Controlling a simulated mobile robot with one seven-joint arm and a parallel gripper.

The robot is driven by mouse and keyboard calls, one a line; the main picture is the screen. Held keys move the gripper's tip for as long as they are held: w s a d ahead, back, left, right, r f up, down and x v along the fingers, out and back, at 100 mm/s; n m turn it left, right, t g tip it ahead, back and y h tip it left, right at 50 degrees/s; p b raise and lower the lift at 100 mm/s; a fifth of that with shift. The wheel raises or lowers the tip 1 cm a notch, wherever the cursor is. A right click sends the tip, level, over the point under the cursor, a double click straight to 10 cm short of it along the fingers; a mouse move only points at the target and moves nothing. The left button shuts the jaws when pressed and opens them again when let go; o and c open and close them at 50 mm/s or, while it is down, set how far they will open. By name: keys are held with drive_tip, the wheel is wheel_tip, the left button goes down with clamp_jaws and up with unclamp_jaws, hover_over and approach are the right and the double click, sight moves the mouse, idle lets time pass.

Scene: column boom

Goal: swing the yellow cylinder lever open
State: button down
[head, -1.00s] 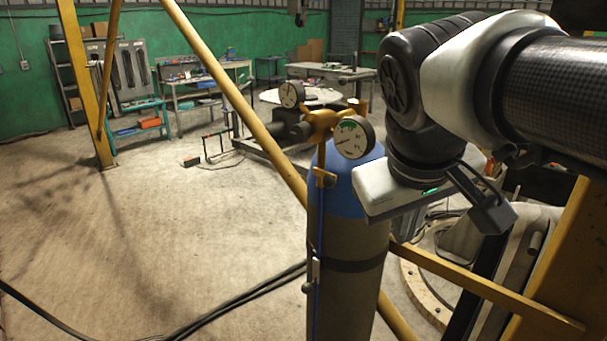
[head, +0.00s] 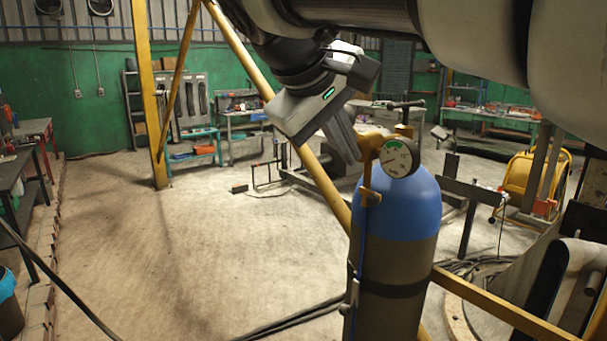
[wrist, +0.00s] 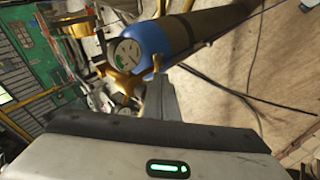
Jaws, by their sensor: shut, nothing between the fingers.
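The gas cylinder (head: 395,260) stands upright, blue on top and grey below. On its top is a yellow valve fitting (head: 372,142) with a round white-faced gauge (head: 398,158). A narrow yellow lever-like piece (head: 370,188) hangs down from the fitting at the cylinder's left side; I cannot tell how far it is swung. My gripper (head: 352,156) is shut and empty, just left of the fitting, fingers pointing down. In the wrist view the finger tips (wrist: 158,76) overlap the yellow piece beside the blue shoulder (wrist: 150,40); whether they touch is unclear.
A yellow diagonal post (head: 255,75) rises behind my gripper, and a yellow rail (head: 500,305) runs right of the cylinder. Black cables (head: 290,322) lie on the floor at the cylinder's left. The floor (head: 240,250) further left is clear. Workbenches stand at the back.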

sight(371, 198)
drive_tip(key=x, duration=1.3)
drive_tip(key=shift+w+d+f+b, duration=0.1)
drive_tip(key=shift+w+f+b, duration=0.1)
drive_tip(key=shift+w+b, duration=0.1)
drive_tip(key=shift+f, duration=0.1)
